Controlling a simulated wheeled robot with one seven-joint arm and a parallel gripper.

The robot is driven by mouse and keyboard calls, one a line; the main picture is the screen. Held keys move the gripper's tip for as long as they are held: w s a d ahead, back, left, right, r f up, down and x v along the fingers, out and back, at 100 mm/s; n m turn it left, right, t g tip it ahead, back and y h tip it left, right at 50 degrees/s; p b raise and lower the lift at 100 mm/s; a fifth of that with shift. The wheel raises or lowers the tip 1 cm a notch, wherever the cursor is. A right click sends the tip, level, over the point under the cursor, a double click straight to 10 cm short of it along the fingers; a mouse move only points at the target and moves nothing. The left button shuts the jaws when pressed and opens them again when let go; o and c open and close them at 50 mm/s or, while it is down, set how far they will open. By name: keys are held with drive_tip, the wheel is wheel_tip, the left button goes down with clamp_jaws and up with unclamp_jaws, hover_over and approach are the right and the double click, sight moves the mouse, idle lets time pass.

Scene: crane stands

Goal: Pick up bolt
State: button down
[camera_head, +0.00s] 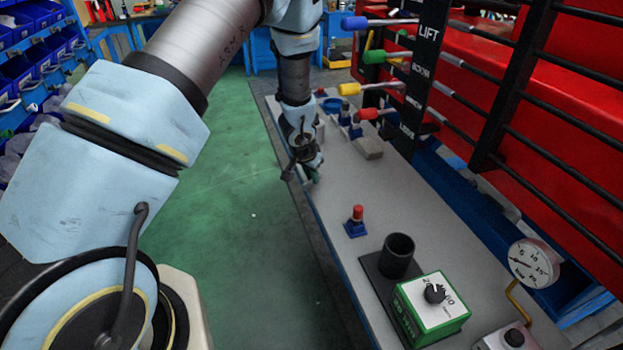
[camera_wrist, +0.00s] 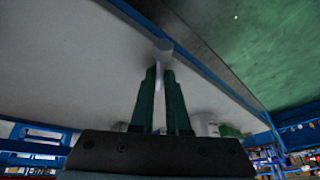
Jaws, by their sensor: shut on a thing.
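The bolt (camera_wrist: 163,46) is a pale grey piece with a wider head. In the wrist view it stands between the two green fingertips of my gripper (camera_wrist: 160,74), and its head juts out past them. My gripper is shut on the bolt. In the head view my gripper (camera_head: 310,177) is over the left edge of the grey bench (camera_head: 388,197). The bolt cannot be made out there. How far it is from the bench top is hard to tell.
A small blue piece with a red top (camera_head: 356,221), a black cup (camera_head: 397,256) and a green box with a knob (camera_head: 431,307) stand nearer on the bench. A lever rack (camera_head: 425,75) rises at the right. Green floor (camera_head: 245,215) lies open at the left.

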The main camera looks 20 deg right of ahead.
wheel_tip(320, 180, up, 10)
drive_tip(key=w+a+f+n+y, duration=0.15)
drive_tip(key=a+n, duration=0.25)
drive_tip(key=a, duration=0.9)
drive_tip(key=w+a+f+n+t+y, duration=0.15)
drive_tip(key=a+n, duration=0.25)
drive_tip(key=a, duration=1)
drive_tip(key=w+a+n+y, duration=0.15)
drive_tip(key=a+n, duration=0.25)
drive_tip(key=a, duration=0.9)
drive_tip(key=s+d+r+m+h, duration=0.1)
drive_tip(key=d+m, duration=0.5)
drive_tip(key=d, duration=1.4)
drive_tip(key=s+d+r+m+g+h, duration=0.1)
drive_tip(key=s+d+m+h, duration=0.2)
drive_tip(key=d, duration=1.7)
drive_tip(key=m, duration=0.3)
drive_tip(key=shift+s+r, duration=0.25)
drive_tip(key=shift+r, duration=0.15)
drive_tip(key=shift+g+h, duration=0.25)
wheel_tip(320, 180, down, 10)
drive_tip(key=shift+r, duration=0.15)
